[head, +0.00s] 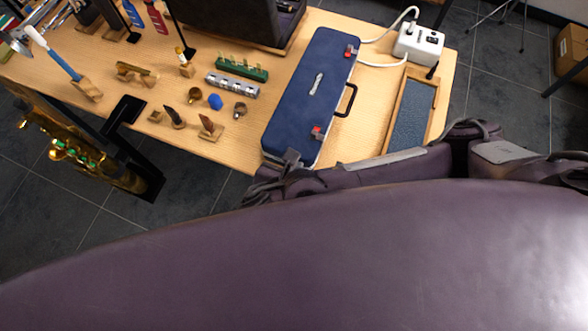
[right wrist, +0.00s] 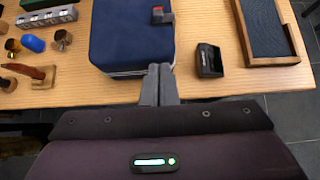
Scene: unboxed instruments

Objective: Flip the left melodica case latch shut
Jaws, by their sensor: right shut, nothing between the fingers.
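The melodica case (head: 310,90) is a long blue box lying closed on the table, with a black handle (head: 347,100) on its right side. Two red-marked latches sit on that side: a far latch (head: 350,50) and a near latch (head: 317,132). I cannot tell clearly whether either is open. The near latch also shows in the right wrist view (right wrist: 162,14). My right gripper (head: 291,156) is shut and empty at the case's near end. In the right wrist view its fingertips (right wrist: 160,70) point at that end, apart from the latch. My left gripper is not in view.
A wooden tray with a dark pad (head: 415,105) lies right of the case. A small black box (right wrist: 209,60) stands between them near the front edge. A white power box (head: 418,42) is behind. Mouthpieces and a green harmonica (head: 242,67) lie left.

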